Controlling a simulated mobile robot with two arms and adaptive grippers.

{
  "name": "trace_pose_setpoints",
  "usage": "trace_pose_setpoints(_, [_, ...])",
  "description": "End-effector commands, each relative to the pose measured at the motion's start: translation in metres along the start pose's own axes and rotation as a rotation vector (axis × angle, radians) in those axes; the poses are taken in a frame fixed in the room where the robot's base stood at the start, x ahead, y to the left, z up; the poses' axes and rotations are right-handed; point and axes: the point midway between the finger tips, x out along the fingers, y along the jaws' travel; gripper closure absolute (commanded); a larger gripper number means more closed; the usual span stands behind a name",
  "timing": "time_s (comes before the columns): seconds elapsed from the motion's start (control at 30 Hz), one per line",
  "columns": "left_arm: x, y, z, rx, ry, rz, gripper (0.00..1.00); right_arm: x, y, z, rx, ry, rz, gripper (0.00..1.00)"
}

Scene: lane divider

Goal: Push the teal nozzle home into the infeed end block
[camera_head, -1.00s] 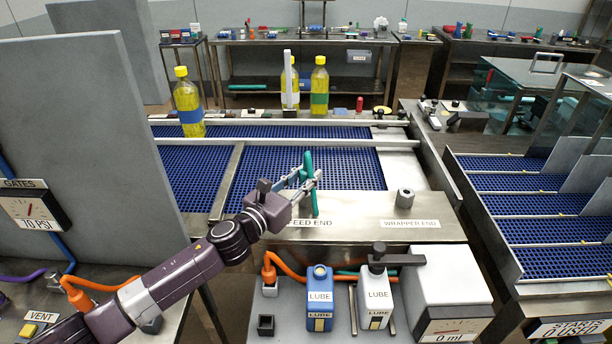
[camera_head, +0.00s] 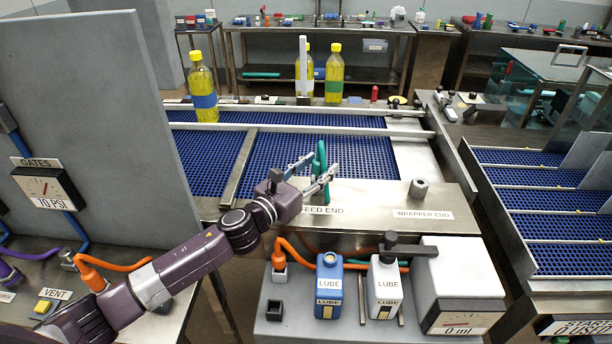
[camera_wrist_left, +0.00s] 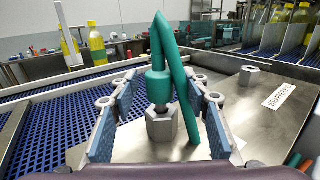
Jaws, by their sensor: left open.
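The teal nozzle (camera_head: 321,158) stands upright at the infeed end of the metal ledge, and its thick body shows in the left wrist view (camera_wrist_left: 159,77). A teal hose bends over from its top and runs down on the right. Below the body, a short dark tip meets the top of the grey hexagonal infeed end block (camera_wrist_left: 162,129). A gap shows between body and block; how deep the tip sits is hidden. My left gripper (camera_head: 318,172) is open, its blue-padded fingers (camera_wrist_left: 160,112) on either side of the nozzle and block, apart from both. My right gripper is not in view.
A second hexagonal block (camera_head: 418,188) stands by the wrapper end label (camera_head: 422,214). The blue conveyor (camera_head: 300,165) with rails and bottles lies behind. Lube bottles (camera_head: 328,285) and a white gauge box (camera_head: 449,275) are in front. A grey panel (camera_head: 95,130) stands left.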

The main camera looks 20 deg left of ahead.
Motion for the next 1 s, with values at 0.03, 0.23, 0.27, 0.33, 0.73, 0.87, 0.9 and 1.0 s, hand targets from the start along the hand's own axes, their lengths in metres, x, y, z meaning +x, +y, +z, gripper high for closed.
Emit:
trace_pose_setpoints(0.03, [-0.005, 0.001, -0.002, 0.001, 0.003, 0.001, 0.57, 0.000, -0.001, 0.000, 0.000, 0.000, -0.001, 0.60])
trace_pose_setpoints(0.23, [-0.036, 0.000, -0.002, 0.000, 0.004, 0.000, 0.57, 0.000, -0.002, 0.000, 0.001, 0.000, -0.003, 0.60])
trace_pose_setpoints(0.27, [-0.040, 0.000, -0.002, 0.000, 0.004, 0.000, 0.57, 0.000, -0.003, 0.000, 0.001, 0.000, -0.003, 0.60])
trace_pose_setpoints(0.33, [-0.052, 0.000, -0.002, 0.001, 0.004, 0.000, 0.57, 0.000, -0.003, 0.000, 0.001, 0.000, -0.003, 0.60])
trace_pose_setpoints(0.73, [-0.103, 0.000, -0.001, -0.002, 0.002, 0.000, 0.57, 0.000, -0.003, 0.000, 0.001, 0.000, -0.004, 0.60])
trace_pose_setpoints(0.87, [-0.111, 0.000, 0.000, 0.000, 0.000, 0.000, 0.57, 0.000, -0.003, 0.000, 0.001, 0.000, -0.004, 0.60])
trace_pose_setpoints(0.9, [-0.113, 0.000, 0.000, 0.000, 0.000, 0.000, 0.57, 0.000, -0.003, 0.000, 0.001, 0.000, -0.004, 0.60])
trace_pose_setpoints(1.0, [-0.115, 0.000, 0.000, 0.000, 0.001, 0.000, 0.57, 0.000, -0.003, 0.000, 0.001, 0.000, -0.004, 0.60])
